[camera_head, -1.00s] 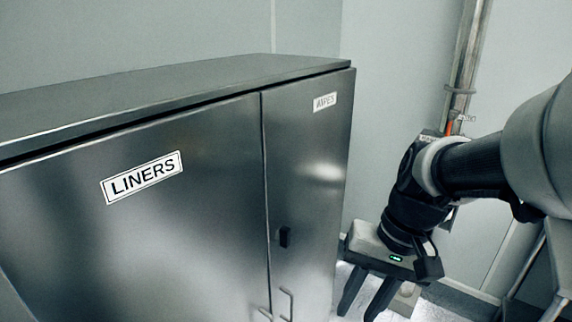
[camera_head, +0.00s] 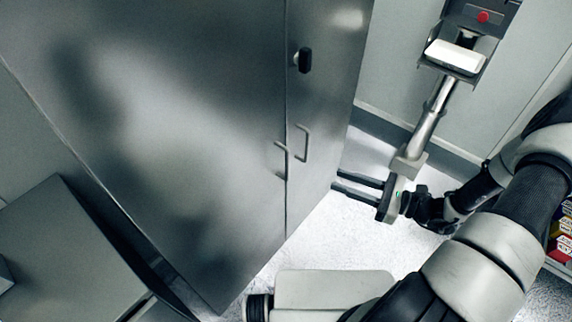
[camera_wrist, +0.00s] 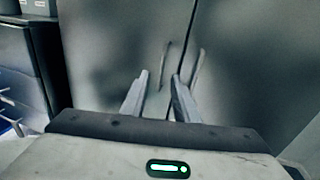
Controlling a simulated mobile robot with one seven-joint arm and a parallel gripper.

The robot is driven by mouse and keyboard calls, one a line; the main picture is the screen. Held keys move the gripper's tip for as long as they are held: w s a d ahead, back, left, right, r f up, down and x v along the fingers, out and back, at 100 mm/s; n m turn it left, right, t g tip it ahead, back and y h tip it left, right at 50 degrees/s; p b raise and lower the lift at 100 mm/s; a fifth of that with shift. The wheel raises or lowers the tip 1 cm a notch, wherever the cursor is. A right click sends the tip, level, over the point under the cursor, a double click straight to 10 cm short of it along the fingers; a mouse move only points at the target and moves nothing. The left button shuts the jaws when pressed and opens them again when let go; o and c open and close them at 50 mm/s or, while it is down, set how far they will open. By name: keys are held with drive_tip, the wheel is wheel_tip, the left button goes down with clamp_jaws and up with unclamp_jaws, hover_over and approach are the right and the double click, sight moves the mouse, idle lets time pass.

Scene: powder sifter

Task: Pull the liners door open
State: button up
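The liners door (camera_head: 180,130) is the large left steel door of the cabinet, and it is shut. Its label is out of view now. Its thin bar handle (camera_head: 281,158) stands upright near the seam; in the wrist view this handle (camera_wrist: 165,66) shows ahead, between the fingertips. My gripper (camera_head: 336,180) is open and empty, to the right of the handle in the head view, with its fingers pointing at the cabinet. The fingers (camera_wrist: 161,76) also show apart in the wrist view. They appear short of the handle, not touching it.
The right door's handle (camera_head: 301,142) sits close beside the seam, with a black latch (camera_head: 303,60) above. A grey box-like unit (camera_head: 65,255) stands at lower left. A metal post (camera_head: 430,120) stands right of the cabinet. Pale floor (camera_head: 310,240) is clear before the doors.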

drive_tip(key=shift+m+t, duration=0.3)
drive_tip(key=shift+m, duration=0.1)
drive_tip(key=x, duration=1.1)
drive_tip(key=f+x, duration=0.1)
drive_tip(key=x, duration=0.5)
drive_tip(key=shift+w+a, duration=0.1)
drive_tip(key=shift+w, duration=0.05)
clamp_jaws()
